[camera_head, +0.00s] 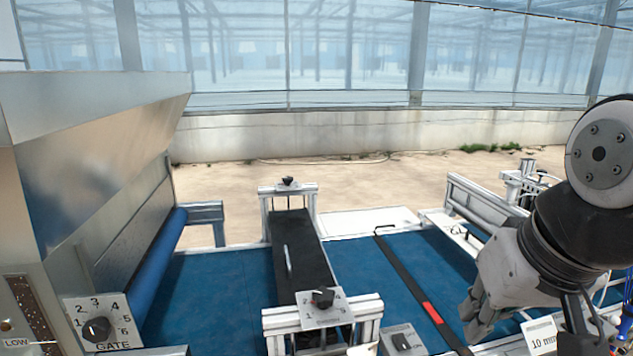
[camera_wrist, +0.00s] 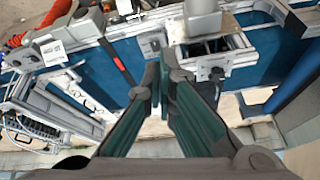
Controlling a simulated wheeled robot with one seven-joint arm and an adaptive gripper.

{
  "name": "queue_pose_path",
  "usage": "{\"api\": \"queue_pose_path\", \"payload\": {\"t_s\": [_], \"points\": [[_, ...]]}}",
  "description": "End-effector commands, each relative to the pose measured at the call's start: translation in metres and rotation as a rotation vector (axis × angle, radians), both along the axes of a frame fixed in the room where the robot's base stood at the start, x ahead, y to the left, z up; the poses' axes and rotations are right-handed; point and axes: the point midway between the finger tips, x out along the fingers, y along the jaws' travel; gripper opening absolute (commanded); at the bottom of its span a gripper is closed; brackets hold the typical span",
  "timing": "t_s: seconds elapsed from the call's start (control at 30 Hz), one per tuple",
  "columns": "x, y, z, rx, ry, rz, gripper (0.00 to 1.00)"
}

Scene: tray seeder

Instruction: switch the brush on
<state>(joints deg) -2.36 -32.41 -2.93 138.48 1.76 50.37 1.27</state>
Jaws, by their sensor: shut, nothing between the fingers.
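A small grey switch box with a black switch (camera_head: 401,342) sits at the front edge of the blue belt, right of the brush housing; its setting is too small to read. The box also shows in the wrist view (camera_wrist: 152,43), just beyond my fingertips. The brush housing is a long black cover (camera_head: 299,250) across the belt, with a numbered dial (camera_head: 322,297) on its near bracket. My gripper (camera_head: 472,318) is shut and empty, right of the switch box and apart from it. Its fingers also show in the wrist view (camera_wrist: 158,75).
A metal hopper with a GATE dial (camera_head: 97,329) stands at the left. A dark bar with a red mark (camera_head: 431,312) crosses the blue belt (camera_head: 228,290) between the brush and my gripper. A "10 mm" label (camera_head: 541,335) stands at the lower right, close by my gripper.

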Motion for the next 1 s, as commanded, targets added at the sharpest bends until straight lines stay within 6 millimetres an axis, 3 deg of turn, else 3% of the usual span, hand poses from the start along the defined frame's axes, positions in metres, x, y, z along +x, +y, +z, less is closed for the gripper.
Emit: {"api": "queue_pose_path", "payload": {"t_s": [0.2,0.63,0.83,1.0], "points": [[-0.033,-0.002,0.005,-0.052,-0.068,0.023,0.00],[-0.040,-0.003,0.005,-0.068,-0.082,0.028,0.00],[-0.028,-0.003,0.003,-0.077,-0.068,0.035,0.00],[0.006,-0.002,-0.003,-0.097,-0.038,0.057,0.00]]}}
